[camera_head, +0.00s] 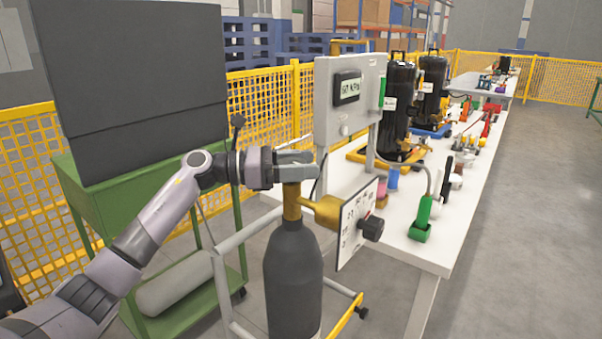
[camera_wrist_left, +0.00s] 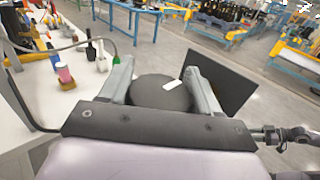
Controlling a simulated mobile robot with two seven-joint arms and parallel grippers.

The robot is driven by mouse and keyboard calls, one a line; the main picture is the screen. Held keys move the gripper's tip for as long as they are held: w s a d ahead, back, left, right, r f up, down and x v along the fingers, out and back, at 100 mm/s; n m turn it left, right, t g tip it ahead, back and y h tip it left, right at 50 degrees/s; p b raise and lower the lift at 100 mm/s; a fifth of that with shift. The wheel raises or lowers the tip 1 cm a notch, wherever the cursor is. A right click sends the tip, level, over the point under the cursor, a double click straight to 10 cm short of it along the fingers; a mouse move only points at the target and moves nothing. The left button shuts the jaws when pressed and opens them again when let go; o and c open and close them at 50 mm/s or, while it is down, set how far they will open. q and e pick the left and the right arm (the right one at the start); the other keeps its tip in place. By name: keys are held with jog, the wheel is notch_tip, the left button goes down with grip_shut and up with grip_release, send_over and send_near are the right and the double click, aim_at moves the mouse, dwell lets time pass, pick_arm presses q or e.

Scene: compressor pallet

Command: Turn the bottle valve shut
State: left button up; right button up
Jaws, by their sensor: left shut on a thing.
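The dark grey gas bottle (camera_head: 293,275) stands upright at the front of the head view. Its brass valve neck (camera_head: 292,205) rises from the top, with a brass regulator (camera_head: 325,210) at its right. My left gripper (camera_head: 300,168) comes in from the left at the top of the valve and hides it there. In the left wrist view, the two fingers of my left gripper (camera_wrist_left: 160,88) stand on either side of a dark round knob (camera_wrist_left: 155,95) with a white mark, the valve's handwheel as far as I can tell. My right gripper is not in view.
A square gauge plate (camera_head: 356,222) with a black knob (camera_head: 371,228) juts right of the bottle. A white workbench (camera_head: 412,245) with a grey panel box (camera_head: 335,115) and black compressors (camera_head: 398,105) stands behind. A green cart (camera_head: 90,200) is at left. Floor at right is clear.

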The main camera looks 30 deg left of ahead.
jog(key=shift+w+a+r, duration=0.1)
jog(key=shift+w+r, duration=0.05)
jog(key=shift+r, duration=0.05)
pick_arm(q)
jog(key=o, duration=1)
jog(key=shift+c, duration=0.2)
jog(key=shift+s+a+f, duration=0.1)
jog(key=shift+s+a, duration=0.05)
jog(key=shift+a, duration=0.1)
jog(key=b+v, duration=0.1)
jog(key=v, duration=0.5)
jog(key=shift+s+a+b, duration=0.2)
jog(key=shift+b, duration=0.15)
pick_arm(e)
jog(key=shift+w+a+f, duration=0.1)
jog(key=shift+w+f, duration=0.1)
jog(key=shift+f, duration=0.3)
